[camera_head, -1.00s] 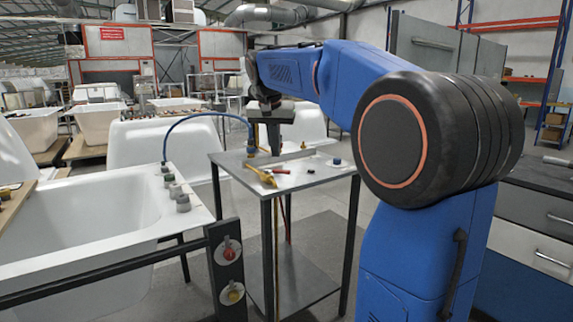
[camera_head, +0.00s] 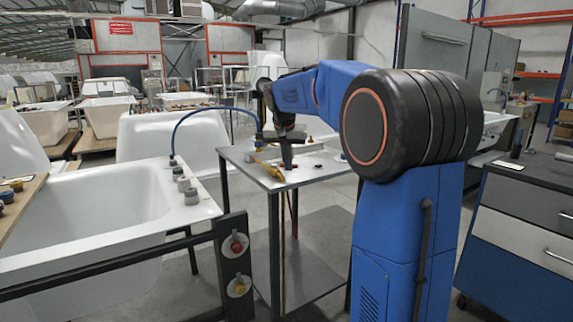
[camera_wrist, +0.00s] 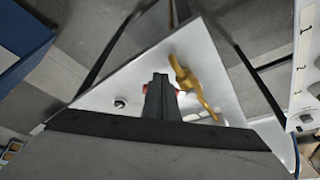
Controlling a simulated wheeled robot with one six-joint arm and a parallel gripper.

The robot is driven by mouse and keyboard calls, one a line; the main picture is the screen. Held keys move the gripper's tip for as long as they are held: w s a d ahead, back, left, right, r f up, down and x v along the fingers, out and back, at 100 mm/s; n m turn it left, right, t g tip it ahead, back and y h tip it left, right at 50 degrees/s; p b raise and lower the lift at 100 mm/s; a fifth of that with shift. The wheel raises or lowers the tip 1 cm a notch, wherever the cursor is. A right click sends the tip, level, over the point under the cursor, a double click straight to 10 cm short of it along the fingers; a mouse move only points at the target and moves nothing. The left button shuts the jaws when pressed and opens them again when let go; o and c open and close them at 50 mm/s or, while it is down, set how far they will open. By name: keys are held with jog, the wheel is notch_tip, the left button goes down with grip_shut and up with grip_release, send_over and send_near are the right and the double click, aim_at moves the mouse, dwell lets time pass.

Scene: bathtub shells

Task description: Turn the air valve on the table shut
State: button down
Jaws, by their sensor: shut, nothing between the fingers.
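A metal table (camera_head: 300,181) stands beside the bathtub. On its top near the left edge lies a yellow brass-coloured piece (camera_head: 266,170); it also shows in the wrist view (camera_wrist: 196,88), just right of my fingers. I cannot tell whether this piece is the air valve. A blue hose (camera_head: 203,110) arches from the tub rim to the table's back left corner. My gripper (camera_head: 288,166) points down over the table; in the wrist view its fingers (camera_wrist: 159,80) are shut and empty. Something red shows on both sides of the fingers, mostly hidden behind them.
A white bathtub (camera_head: 90,220) is at the left, with several grey knobs on its rim. A dark post with red and yellow knobs (camera_head: 235,260) stands in front of the table. A drawer cabinet (camera_head: 530,215) is at the right. Small dark and red parts lie on the table.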

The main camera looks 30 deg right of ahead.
jog(key=shift+w+d, duration=0.2)
jog(key=shift+w, duration=0.05)
jog(key=shift+d, duration=0.1)
dwell(0.3)
jog(key=shift+w+d+n+t+y, duration=0.2)
jog(key=shift+d+n, duration=0.15)
jog(key=shift+n, duration=0.3)
jog(key=shift+w+d+n+t+y, duration=0.1)
jog(key=shift+d+n+y, duration=0.2)
jog(key=shift+n, duration=0.35)
jog(key=d+n, duration=0.1)
jog(key=w+n+y, duration=0.1)
jog(key=n, duration=0.1)
jog(key=shift+w+d+n+t, duration=0.25)
jog(key=shift+d+n+t, duration=0.05)
jog(key=shift+d, duration=0.1)
jog(key=shift+w+d, duration=0.4)
jog(key=shift+w, duration=0.4)
